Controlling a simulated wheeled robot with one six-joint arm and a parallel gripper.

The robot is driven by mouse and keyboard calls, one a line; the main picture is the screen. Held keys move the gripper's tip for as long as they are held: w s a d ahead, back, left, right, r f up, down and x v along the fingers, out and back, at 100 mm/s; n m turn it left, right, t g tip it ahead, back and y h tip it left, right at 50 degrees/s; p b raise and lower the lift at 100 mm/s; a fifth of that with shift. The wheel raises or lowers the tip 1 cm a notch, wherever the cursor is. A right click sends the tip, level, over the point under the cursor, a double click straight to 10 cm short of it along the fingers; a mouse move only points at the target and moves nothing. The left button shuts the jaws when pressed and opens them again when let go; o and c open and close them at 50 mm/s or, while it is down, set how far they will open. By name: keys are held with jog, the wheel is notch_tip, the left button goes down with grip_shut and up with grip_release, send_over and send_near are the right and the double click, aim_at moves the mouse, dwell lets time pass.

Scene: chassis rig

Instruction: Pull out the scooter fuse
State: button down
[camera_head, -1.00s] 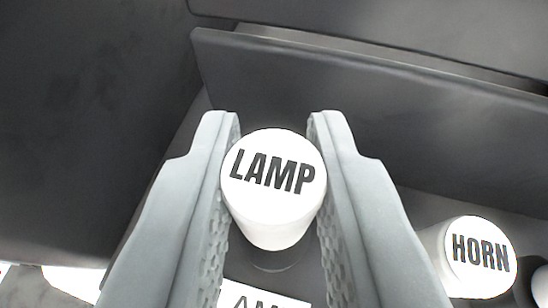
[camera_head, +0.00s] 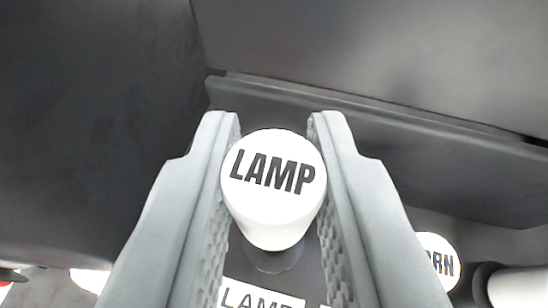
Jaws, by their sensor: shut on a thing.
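A white round fuse cap (camera_head: 273,185) marked LAMP sits between the two fingers of my gripper (camera_head: 273,125). My gripper is shut on it, with one finger on each side. A dark shaft shows just below the cap. Whether its lower end is clear of its socket cannot be seen. A white label (camera_head: 260,297) reading LAMP lies below it, cut by the bottom edge. No fuse marked scooter is readable in view.
A second white cap (camera_head: 440,260), showing only "RN", is partly hidden behind the right finger. Another white cylinder (camera_head: 520,287) is at the lower right corner. A dark ledge (camera_head: 400,150) and a grey panel (camera_head: 390,60) stand behind; a dark wall (camera_head: 90,120) is at left.

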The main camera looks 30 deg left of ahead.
aim_at(276, 171)
jog(key=shift+r, duration=2.5)
